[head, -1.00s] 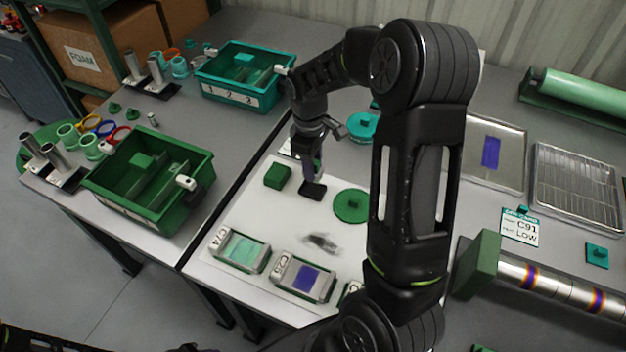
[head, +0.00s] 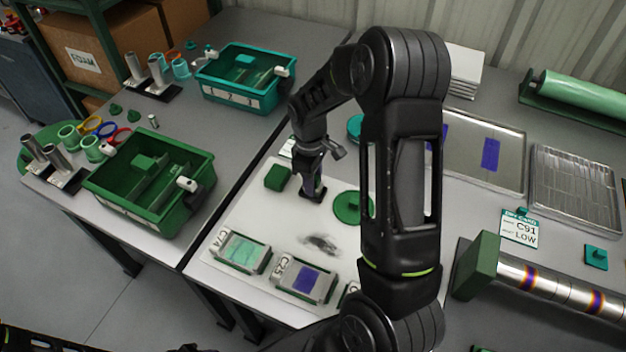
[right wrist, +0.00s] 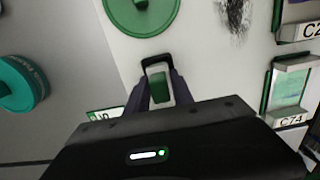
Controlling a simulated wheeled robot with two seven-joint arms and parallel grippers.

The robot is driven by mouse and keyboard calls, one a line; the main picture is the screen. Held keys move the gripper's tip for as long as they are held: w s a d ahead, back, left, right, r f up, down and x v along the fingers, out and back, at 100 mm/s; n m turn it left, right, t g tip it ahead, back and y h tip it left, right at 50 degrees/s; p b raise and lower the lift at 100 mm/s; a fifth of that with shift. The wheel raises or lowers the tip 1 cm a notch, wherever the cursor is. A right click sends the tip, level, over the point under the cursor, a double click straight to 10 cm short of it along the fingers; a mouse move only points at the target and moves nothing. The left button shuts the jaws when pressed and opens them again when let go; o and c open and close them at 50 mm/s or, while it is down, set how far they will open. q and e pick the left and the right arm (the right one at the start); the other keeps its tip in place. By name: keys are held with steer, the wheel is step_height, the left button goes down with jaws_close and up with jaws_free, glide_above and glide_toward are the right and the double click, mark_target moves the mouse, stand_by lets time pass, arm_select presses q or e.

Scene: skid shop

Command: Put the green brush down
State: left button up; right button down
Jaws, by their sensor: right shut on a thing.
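My right gripper (head: 311,186) points down over the white mat (head: 236,205), between a green block and a round green lid. It is shut on the green brush, whose dark lower end (head: 312,197) shows under the fingers in the head view. In the right wrist view the fingers (right wrist: 160,94) hold a dark-edged piece with a green middle (right wrist: 158,87). The brush looks upright and at or very near the mat; I cannot tell whether it touches. The fingers cover most of it. My left gripper is not in view.
The green block (head: 278,177) is close on the left, the round lid (head: 347,207) close on the right. A dark smudge (head: 322,243) and labelled trays (head: 241,252) lie in front. A green divided bin (head: 150,220) stands left. My arm hides part of the bench.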

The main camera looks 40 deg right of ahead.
steer(key=shift+f, duration=0.1)
steer(key=c, duration=1.6)
jaws_free()
steer(key=shift+f, duration=0.1)
steer(key=o, duration=0.5)
step_height(320, 180, up, 12)
steer(key=shift+w+a+r, duration=0.15)
steer(key=shift+w+r, duration=0.1)
steer(key=shift+w, duration=0.05)
